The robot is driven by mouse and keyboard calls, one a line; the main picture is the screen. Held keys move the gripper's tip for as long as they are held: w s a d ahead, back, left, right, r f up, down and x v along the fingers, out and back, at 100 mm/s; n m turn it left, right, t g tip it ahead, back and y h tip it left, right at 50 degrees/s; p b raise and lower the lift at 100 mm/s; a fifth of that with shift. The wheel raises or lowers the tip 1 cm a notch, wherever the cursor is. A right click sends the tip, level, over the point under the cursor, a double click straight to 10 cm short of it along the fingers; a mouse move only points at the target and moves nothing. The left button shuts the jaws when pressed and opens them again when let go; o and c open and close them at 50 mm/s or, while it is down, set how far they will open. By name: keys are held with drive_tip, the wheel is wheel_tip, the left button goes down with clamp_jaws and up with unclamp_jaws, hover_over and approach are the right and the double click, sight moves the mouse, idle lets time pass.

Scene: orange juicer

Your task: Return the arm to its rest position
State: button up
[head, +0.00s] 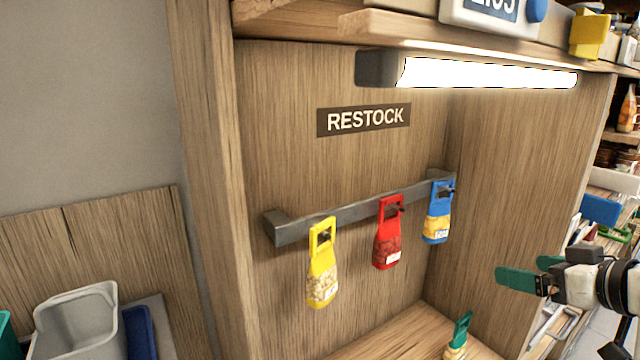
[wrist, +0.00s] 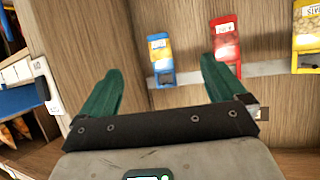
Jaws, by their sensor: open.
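My gripper (head: 530,272) is at the right of the head view, with its two green fingers pointing left into the wooden bay. In the wrist view my gripper (wrist: 160,70) has its fingers spread wide with nothing between them. It is apart from the bags on the grey rail (head: 352,211). A yellow bag (head: 322,275), a red bag (head: 388,240) and a blue bag (head: 438,218) hang from that rail. In the wrist view the blue bag (wrist: 160,58) shows between the fingers, beyond them, and the red bag (wrist: 226,48) is partly behind the right finger.
A RESTOCK sign (head: 363,119) and a bright lamp (head: 487,73) are above the rail. A green-topped bag (head: 457,345) stands on the bay floor below my gripper. A grey bin (head: 78,325) is at lower left. Stocked shelves are at far right.

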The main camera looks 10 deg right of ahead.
drive_tip(key=s+a+f+m+g, duration=0.1)
drive_tip(key=s+a+f+g, duration=0.2)
drive_tip(key=f, duration=0.6)
drive_tip(key=s+a+f+g, duration=0.1)
drive_tip(key=s+a+f, duration=0.35)
drive_tip(key=f, duration=0.35)
drive_tip(key=s+a+f+m+g, duration=0.1)
drive_tip(key=s+a+f+g, duration=0.3)
drive_tip(key=f, duration=0.5)
drive_tip(key=s+a+f+g, duration=0.2)
drive_tip(key=s+f, duration=0.3)
drive_tip(key=s, duration=0.3)
drive_tip(key=s+a+f+g+h, duration=0.1)
drive_tip(key=s+a+f+g, duration=0.1)
drive_tip(key=s+f, duration=0.3)
drive_tip(key=s, duration=0.3)
drive_tip(key=shift+a+f+n+h, duration=0.25)
drive_tip(key=shift+a+n+h, duration=0.05)
drive_tip(key=shift+n, duration=0.1)
